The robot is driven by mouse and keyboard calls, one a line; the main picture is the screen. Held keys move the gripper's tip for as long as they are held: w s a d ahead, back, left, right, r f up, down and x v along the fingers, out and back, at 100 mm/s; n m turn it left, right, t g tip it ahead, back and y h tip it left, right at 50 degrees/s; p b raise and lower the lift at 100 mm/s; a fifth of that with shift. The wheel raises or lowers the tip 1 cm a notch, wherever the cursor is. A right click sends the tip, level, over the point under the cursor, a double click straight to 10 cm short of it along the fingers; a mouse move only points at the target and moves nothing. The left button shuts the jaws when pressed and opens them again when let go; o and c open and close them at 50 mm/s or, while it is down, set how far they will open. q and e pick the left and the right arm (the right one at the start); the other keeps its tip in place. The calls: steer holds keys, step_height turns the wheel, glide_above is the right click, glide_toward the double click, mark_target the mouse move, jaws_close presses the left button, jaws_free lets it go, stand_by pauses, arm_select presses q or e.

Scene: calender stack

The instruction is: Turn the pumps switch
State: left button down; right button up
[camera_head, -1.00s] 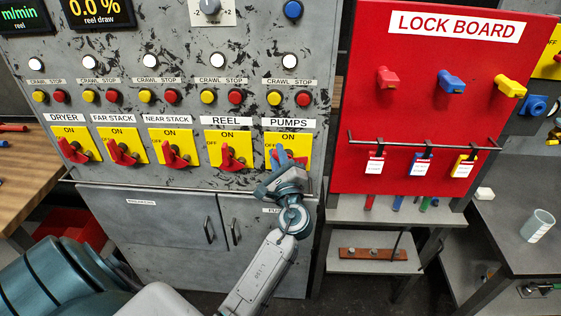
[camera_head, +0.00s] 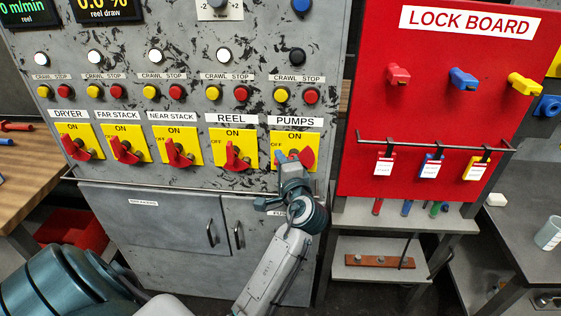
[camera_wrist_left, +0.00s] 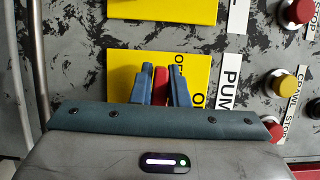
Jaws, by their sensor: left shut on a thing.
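The pumps switch is a red handle (camera_head: 308,160) on a yellow ON/OFF plate (camera_head: 313,137) under the PUMPS label, the rightmost of the panel's row. My left gripper (camera_head: 288,158) is at this switch, its blue fingers shut on the red handle. In the left wrist view the handle (camera_wrist_left: 162,86) shows between the two fingers (camera_wrist_left: 160,88) and runs lengthwise with them. Part of the handle and plate is hidden by the gripper. The round lamp (camera_head: 298,57) above PUMPS is dark. My right gripper is not in view.
The reel switch (camera_head: 235,157) is close on the left, with more red switches beyond. Crawl and stop buttons (camera_head: 311,96) sit above. The red lock board (camera_head: 370,100) with padlocks and tags is close on the right. Cabinet doors with handles (camera_head: 239,234) are below.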

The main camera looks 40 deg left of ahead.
arm_select(q)
steer(key=shift+f, duration=0.15)
stand_by(0.3)
steer(key=c, duration=1.4)
jaws_free()
